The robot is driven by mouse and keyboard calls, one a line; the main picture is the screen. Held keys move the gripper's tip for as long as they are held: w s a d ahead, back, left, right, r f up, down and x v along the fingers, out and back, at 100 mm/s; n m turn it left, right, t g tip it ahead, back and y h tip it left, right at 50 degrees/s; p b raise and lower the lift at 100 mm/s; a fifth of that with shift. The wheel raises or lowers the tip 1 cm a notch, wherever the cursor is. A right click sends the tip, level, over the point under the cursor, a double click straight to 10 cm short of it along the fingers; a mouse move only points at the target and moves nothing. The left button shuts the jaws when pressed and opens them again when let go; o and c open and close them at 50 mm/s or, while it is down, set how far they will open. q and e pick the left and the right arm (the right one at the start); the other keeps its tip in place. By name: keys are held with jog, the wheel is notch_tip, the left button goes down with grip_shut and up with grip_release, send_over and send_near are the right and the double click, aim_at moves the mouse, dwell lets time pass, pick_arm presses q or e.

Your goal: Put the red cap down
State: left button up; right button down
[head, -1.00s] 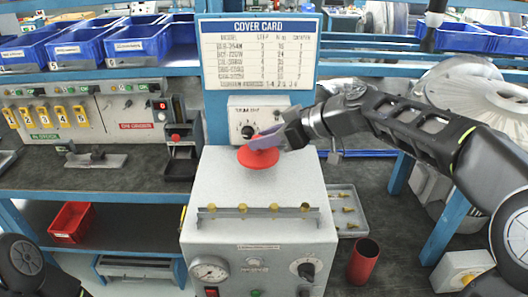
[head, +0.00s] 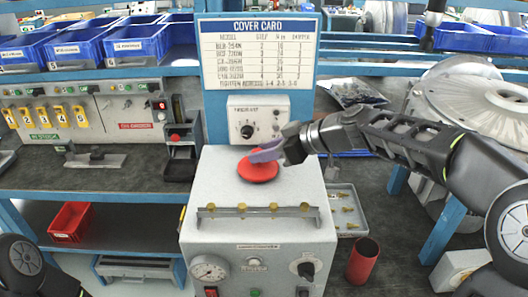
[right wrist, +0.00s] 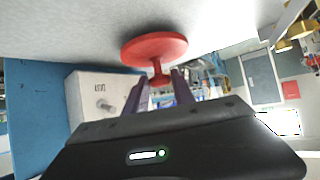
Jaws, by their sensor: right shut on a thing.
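The red cap (head: 259,171) is a round disc, flat over the top of the grey metal box (head: 225,180). I cannot tell whether it touches the box top. In the right wrist view the red cap (right wrist: 154,47) shows its disc and a short stem. My right gripper (head: 266,154) is shut on that stem, its purple fingers (right wrist: 158,88) on either side. The right arm reaches in from the right. My left gripper is not in view.
A bar with several brass knobs (head: 243,209) crosses the front of the box top. A control box with a dial (head: 255,122) stands behind it. A tray with brass parts (head: 345,205) and a red cup (head: 362,262) stand to the right.

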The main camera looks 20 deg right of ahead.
jog(key=shift+f+b, duration=0.3)
jog(key=shift+b, duration=0.1)
jog(key=c, duration=1.1)
grip_release()
jog(key=shift+o, duration=0.2)
jog(key=shift+r, duration=0.1)
jog(key=shift+r+p, duration=0.45)
jog(key=shift+p, duration=0.35)
jog(key=shift+s+d, duration=0.2)
jog(key=shift+d, duration=0.05)
jog(key=b+v, duration=0.2)
jog(key=v, duration=0.9)
jog(key=shift+b, duration=0.3)
jog(key=shift+s+r, duration=0.1)
jog(key=shift+r, duration=0.05)
